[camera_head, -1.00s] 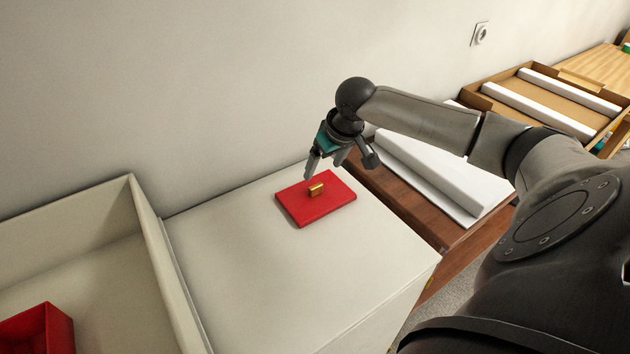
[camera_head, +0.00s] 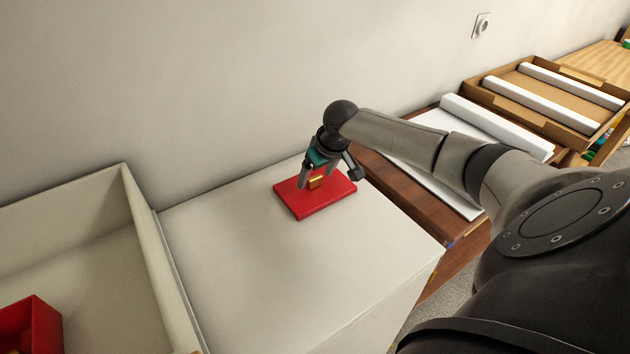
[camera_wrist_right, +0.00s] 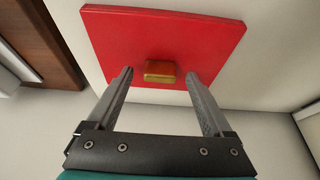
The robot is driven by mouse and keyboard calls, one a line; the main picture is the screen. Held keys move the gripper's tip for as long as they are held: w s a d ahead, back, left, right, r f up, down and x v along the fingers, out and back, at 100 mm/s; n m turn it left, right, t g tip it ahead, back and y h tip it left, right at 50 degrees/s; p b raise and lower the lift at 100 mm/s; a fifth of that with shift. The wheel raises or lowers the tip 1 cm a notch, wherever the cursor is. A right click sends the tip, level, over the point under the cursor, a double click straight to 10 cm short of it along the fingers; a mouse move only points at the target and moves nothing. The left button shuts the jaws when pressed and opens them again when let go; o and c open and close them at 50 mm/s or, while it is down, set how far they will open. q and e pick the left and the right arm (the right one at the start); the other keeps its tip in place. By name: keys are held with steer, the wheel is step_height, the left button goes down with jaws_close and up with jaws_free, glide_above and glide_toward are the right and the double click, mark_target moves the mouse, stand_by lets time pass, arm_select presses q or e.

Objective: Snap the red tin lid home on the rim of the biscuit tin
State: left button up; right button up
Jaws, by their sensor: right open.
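A red box (camera_head: 45,325), which may be the biscuit tin, stands in the pale crate at lower left, cut off by the frame edge. My left gripper is not in view.
The pale crate (camera_head: 145,220) stands left of the white surface (camera_head: 250,270), which is clear around the lid. A brown table (camera_head: 400,190) with white pieces (camera_head: 495,125) and a cardboard tray (camera_head: 560,98) lies to the right. The wall is close behind.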

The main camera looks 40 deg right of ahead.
jaws_close()
stand_by(0.5)
